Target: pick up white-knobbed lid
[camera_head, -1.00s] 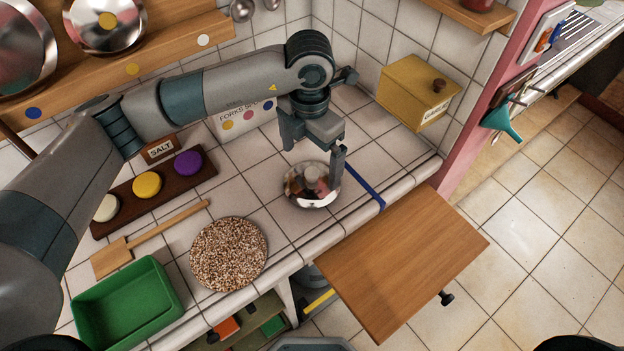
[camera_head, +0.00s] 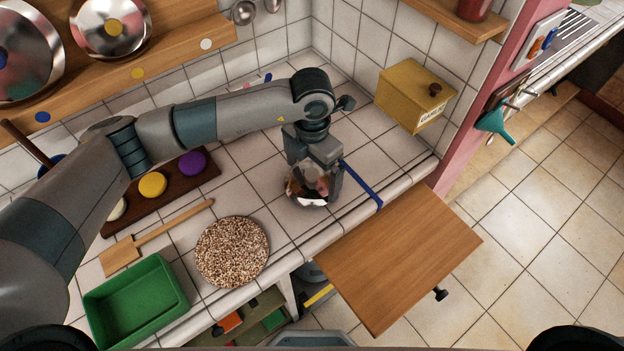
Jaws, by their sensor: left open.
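The lid (camera_head: 312,202) is a shiny metal disc lying on the white tiled counter, left of the blue tape strip. My left gripper (camera_head: 312,188) is directly over it, pointing down, with its fingers low around the place of the knob. The fingers are open, and the gripper covers most of the lid. The pale knob is largely hidden between the fingers, so I cannot tell whether they touch it. My right gripper is not in view.
A round speckled trivet (camera_head: 232,251), a green tray (camera_head: 136,303) and a wooden spatula (camera_head: 160,236) lie to the left. A yellow garlic box (camera_head: 412,94) stands behind right. A wooden board (camera_head: 400,258) juts out in front of the counter. Blue tape (camera_head: 362,184) runs right of the lid.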

